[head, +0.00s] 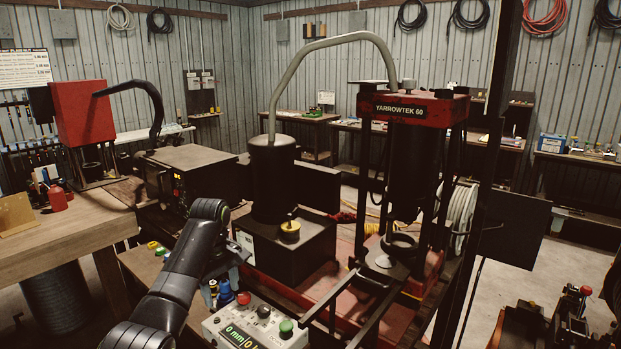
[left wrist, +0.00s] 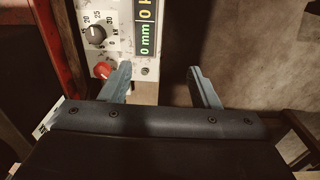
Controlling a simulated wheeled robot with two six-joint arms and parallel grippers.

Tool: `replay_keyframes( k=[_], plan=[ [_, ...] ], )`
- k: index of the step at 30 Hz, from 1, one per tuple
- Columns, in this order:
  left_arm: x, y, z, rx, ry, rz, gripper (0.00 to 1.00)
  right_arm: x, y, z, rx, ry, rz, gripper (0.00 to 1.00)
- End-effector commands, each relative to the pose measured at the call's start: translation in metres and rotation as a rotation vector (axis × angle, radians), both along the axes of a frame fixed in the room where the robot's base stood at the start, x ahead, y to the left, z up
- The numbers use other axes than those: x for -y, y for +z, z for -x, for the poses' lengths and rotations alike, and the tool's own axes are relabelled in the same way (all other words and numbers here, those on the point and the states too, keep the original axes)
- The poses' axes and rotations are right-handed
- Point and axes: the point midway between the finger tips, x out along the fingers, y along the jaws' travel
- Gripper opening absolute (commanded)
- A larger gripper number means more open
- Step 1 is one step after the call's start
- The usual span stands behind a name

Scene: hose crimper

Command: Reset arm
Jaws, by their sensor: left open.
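My left arm reaches in from the left in the head view, bent at a dark wrist joint. My left gripper (head: 233,256) is partly hidden behind that arm, above the control box (head: 250,325). In the left wrist view my left gripper (left wrist: 162,86) has its two grey fingers spread wide with nothing between them. The control box also shows there, with a red button (left wrist: 104,70), a black knob (left wrist: 96,36) and a green display (left wrist: 147,30) reading 0 mm. The fingers look near the box; I cannot tell whether they touch it. My right gripper is not in view.
The Yarrowtek 60 press (head: 414,110) stands right of centre, with a dark cylinder (head: 272,180) and curved hose left of it. A wooden bench (head: 60,240) with a red machine (head: 80,112) is at left. Open floor (head: 575,262) shows at right.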

Motion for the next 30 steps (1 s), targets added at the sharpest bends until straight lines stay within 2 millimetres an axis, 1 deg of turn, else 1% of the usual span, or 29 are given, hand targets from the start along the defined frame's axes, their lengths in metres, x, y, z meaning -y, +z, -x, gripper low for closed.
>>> replay_keyframes(
  k=[1, 8, 11, 14, 15, 17, 18, 20, 21, 23, 26, 27, 29, 30],
  plan=[
    [-0.002, -0.010, 0.003, 0.000, -0.010, 0.000, 0.56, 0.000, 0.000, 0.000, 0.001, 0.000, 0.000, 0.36],
    [-0.012, -0.048, 0.018, 0.021, -0.072, -0.005, 0.56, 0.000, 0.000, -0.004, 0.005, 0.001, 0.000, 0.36],
    [-0.017, -0.070, 0.030, 0.031, -0.108, -0.008, 0.56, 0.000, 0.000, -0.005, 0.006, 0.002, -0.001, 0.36],
    [-0.025, -0.097, 0.046, 0.046, -0.155, -0.013, 0.56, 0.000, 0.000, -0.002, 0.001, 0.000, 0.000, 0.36],
    [-0.028, -0.110, 0.056, 0.053, -0.178, -0.016, 0.56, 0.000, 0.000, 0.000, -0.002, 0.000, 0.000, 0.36],
    [-0.034, -0.129, 0.071, 0.065, -0.214, -0.021, 0.56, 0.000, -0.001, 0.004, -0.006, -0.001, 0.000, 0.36],
    [-0.038, -0.141, 0.083, 0.075, -0.240, -0.025, 0.56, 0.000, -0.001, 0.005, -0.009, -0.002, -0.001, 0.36],
    [-0.043, -0.157, 0.101, 0.087, -0.276, -0.033, 0.56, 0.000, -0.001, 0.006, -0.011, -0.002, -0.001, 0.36],
    [-0.046, -0.167, 0.113, 0.097, -0.300, -0.038, 0.56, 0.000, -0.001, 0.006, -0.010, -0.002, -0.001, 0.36],
    [-0.051, -0.181, 0.133, 0.109, -0.337, -0.046, 0.56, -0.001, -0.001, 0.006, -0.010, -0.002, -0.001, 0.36],
    [-0.059, -0.200, 0.168, 0.130, -0.396, -0.063, 0.56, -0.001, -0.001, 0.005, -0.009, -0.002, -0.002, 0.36],
    [-0.062, -0.207, 0.182, 0.137, -0.419, -0.069, 0.56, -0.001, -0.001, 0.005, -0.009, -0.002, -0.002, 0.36],
    [-0.066, -0.215, 0.205, 0.148, -0.454, -0.081, 0.56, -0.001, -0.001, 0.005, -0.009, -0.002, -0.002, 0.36],
    [-0.069, -0.219, 0.220, 0.156, -0.476, -0.089, 0.56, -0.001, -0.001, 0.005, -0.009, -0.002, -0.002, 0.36]
  ],
)
